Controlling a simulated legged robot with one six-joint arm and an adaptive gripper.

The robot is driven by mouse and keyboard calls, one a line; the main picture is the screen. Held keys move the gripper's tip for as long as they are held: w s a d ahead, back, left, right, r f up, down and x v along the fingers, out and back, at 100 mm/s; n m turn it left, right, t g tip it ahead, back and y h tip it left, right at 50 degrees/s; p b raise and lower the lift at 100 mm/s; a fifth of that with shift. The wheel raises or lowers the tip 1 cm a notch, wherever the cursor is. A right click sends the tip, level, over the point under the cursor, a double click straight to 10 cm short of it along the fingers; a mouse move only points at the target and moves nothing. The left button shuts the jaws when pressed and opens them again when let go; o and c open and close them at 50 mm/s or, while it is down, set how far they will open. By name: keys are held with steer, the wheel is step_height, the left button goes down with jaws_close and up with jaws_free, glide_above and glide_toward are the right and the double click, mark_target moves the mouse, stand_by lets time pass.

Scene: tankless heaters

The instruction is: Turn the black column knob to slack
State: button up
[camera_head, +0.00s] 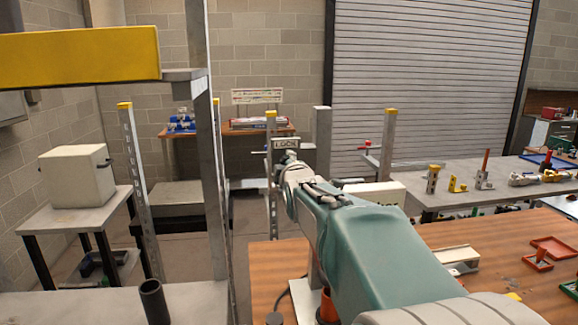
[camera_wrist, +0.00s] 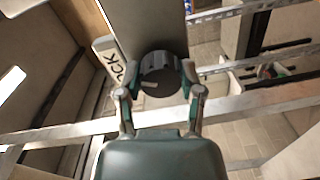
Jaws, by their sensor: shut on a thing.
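The black column knob (camera_wrist: 165,86) is in the middle of the wrist view, round and ridged, with a short pale mark on its face towards the lower left. My gripper (camera_wrist: 160,71) has one finger on each side of the knob and is shut on it. A pale label plate (camera_wrist: 114,62) lies left of the knob; only letters like "CK" show. In the head view my gripper (camera_head: 288,160) is at the upright metal column, just below a small lettered plate (camera_head: 286,143). The knob is hidden there behind my gripper.
A wooden table (camera_head: 440,238) with red trays lies under and right of my arm. A grey table (camera_head: 465,180) with fittings stands behind it. A yellow-capped post (camera_head: 388,145) and a perforated upright (camera_head: 140,190) stand nearby. A white box (camera_head: 76,175) is at left.

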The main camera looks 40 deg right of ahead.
steer(key=shift+f+n, duration=0.2)
steer(key=shift+n, duration=0.9)
steer(key=o, duration=1.2)
steer(key=shift+a+f, duration=0.1)
steer(key=shift+c, duration=0.2)
steer(key=shift+a, duration=0.1)
steer(key=shift+r, duration=0.2)
